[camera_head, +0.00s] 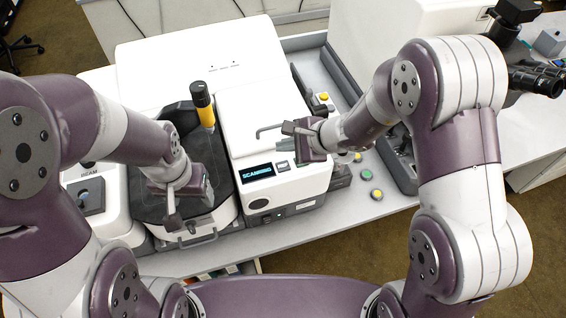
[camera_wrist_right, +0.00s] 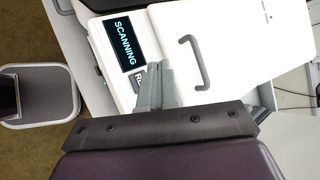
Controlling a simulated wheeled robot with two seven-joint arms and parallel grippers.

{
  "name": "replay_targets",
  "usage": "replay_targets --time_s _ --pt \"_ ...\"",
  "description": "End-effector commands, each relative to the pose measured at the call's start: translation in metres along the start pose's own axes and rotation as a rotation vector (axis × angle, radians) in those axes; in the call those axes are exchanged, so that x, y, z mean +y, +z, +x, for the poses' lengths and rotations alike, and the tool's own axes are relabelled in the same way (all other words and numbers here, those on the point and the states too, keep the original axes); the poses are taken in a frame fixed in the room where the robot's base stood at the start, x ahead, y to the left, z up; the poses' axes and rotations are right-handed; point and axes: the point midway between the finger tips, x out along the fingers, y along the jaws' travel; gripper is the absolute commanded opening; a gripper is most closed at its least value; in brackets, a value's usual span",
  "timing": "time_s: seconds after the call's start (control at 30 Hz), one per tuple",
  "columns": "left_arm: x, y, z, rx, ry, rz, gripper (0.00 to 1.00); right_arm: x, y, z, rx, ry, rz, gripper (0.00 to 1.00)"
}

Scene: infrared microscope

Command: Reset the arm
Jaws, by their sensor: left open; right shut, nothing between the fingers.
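The white microscope unit (camera_head: 262,105) stands on the bench, with a small display (camera_head: 257,172) on its front. The display (camera_wrist_right: 124,44) reads SCANNING in the right wrist view. A button (camera_head: 282,166) sits beside it; in the wrist view it is partly hidden by my fingers. A grey handle (camera_wrist_right: 197,62) is on the white lid. My right gripper (camera_head: 287,128) is above the unit near the handle, shut and empty; its fingers (camera_wrist_right: 152,84) are together in the wrist view. My left gripper (camera_head: 172,212) is open and empty above the dark front section (camera_head: 215,185).
A box with a joystick (camera_head: 88,195) is at the left. Coloured buttons (camera_head: 376,194) lie on the bench to the right. A binocular eyepiece (camera_head: 540,78) stands at the far right.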

Motion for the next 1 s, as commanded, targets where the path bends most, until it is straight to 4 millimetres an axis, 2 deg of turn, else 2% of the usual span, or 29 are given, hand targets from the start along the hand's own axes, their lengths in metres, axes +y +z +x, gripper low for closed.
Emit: replay_targets --time_s 0.57,0.6,0.67,0.77,0.8,0.9,1.0 --pt "0.000 0.000 0.000 0.000 0.000 0.000 0.65 0.000 -0.001 0.000 0.002 0.001 0.009 0.00" --pt "0.000 0.000 0.000 0.000 0.000 0.000 0.65 0.004 -0.001 0.000 0.006 0.021 -0.002 0.00" --pt "0.000 0.000 0.000 0.000 0.000 0.000 0.65 0.025 -0.002 -0.002 0.008 0.096 -0.060 0.00" --pt "0.000 0.000 0.002 0.000 0.000 0.000 0.65 0.072 -0.005 -0.022 0.011 0.294 -0.283 0.00" --pt "0.000 0.000 0.004 0.000 0.000 0.000 0.65 0.091 -0.011 -0.036 0.018 0.379 -0.404 0.00" --pt "0.000 0.001 0.010 0.000 0.000 0.000 0.65 0.125 -0.031 -0.077 0.043 0.562 -0.721 0.00" --pt "0.000 0.002 0.016 0.000 0.000 0.000 0.65 0.141 -0.054 -0.115 0.080 0.694 -1.005 0.00"
